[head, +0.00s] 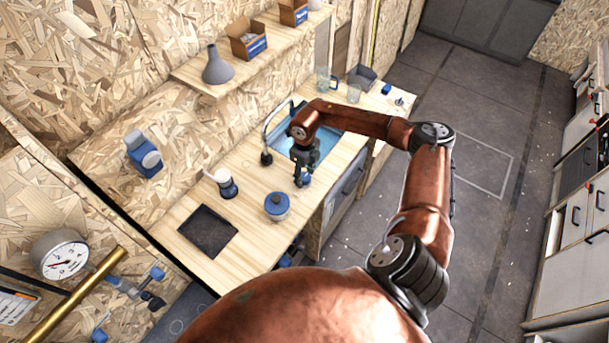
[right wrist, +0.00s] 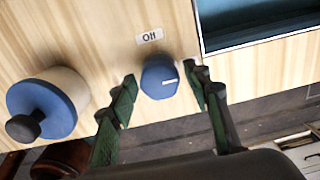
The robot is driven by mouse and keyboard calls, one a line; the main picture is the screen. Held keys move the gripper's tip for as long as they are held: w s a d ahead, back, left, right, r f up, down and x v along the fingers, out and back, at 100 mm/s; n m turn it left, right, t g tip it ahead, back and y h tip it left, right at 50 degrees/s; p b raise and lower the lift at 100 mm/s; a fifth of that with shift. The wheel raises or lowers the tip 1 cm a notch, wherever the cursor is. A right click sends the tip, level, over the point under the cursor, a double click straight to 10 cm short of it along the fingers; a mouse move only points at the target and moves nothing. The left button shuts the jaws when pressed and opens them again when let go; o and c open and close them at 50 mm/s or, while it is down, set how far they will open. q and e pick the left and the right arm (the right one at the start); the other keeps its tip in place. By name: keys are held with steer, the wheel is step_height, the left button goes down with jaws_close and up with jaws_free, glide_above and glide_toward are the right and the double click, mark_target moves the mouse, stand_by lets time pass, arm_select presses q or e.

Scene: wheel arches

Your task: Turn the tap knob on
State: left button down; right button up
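The tap knob (right wrist: 160,77) is a round blue knob with a white mark pointing to the right in the right wrist view. An "Off" label (right wrist: 149,37) sits just above it on the wooden counter. My right gripper (right wrist: 163,76) is open, with one green-padded finger on each side of the knob. Gaps show between fingers and knob, so I see no firm contact. In the head view, my right gripper (head: 303,178) reaches down at the counter's front edge by the sink. The curved grey tap (head: 276,118) stands behind it. My left gripper is not in view.
A blue-lidded pot (right wrist: 42,108) stands left of the knob; it also shows in the head view (head: 277,206). The blue sink (head: 331,143) lies right of the knob. A white-topped container (head: 223,182) and dark plate (head: 208,231) are farther left. Open floor lies right.

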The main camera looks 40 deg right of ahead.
mark_target(304, 176)
steer(key=shift+o, duration=0.5)
steer(key=shift+r, duration=0.25)
step_height(304, 176, up, 12)
steer(key=shift+f, duration=0.25)
steer(key=shift+a, duration=0.1)
